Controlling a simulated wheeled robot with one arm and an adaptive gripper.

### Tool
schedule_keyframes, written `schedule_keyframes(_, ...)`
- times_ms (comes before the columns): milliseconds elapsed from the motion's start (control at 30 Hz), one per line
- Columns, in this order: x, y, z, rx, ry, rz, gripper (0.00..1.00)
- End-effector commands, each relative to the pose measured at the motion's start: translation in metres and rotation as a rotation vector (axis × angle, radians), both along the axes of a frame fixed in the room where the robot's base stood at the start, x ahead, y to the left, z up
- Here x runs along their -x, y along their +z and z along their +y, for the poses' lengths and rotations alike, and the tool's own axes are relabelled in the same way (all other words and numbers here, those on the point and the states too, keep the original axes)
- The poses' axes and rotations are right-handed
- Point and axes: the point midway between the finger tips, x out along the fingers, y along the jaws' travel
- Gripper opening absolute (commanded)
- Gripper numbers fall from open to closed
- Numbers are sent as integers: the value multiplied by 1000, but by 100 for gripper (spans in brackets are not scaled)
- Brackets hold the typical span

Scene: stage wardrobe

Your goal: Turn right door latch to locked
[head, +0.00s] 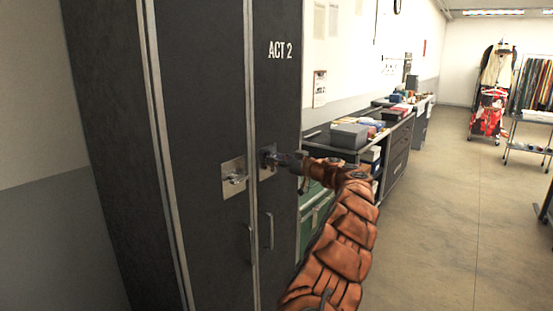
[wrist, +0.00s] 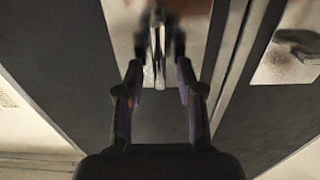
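A dark wardrobe cabinet has two tall doors. The right door (head: 279,92), marked "ACT 2", has a small metal latch (head: 266,172) on a plate near its inner edge. My gripper (head: 283,159) reaches this latch from the right. In the wrist view, the latch's narrow metal lever (wrist: 158,55) stands between the two fingers of my gripper (wrist: 160,72). The fingers are apart, with visible gaps on both sides of the lever. The left door's latch (head: 234,177) sits beside it and also shows in the wrist view (wrist: 297,48). My gripper hides part of the right latch.
Vertical pull handles (head: 268,230) are below the latches. A long counter (head: 395,150) with boxes stands right of the cabinet. Clothes racks (head: 530,105) stand at the far right. The floor (head: 435,220) right of my arm is clear.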

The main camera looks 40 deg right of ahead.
Motion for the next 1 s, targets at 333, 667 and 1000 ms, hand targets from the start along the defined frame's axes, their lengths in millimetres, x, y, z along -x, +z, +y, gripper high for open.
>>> schedule_keyframes(333,-1,0,0,0,-1,-1,31)
schedule_keyframes(667,-1,0,0,0,0,0,0)
schedule_keyframes(1000,-2,0,1,-6,1,1,0)
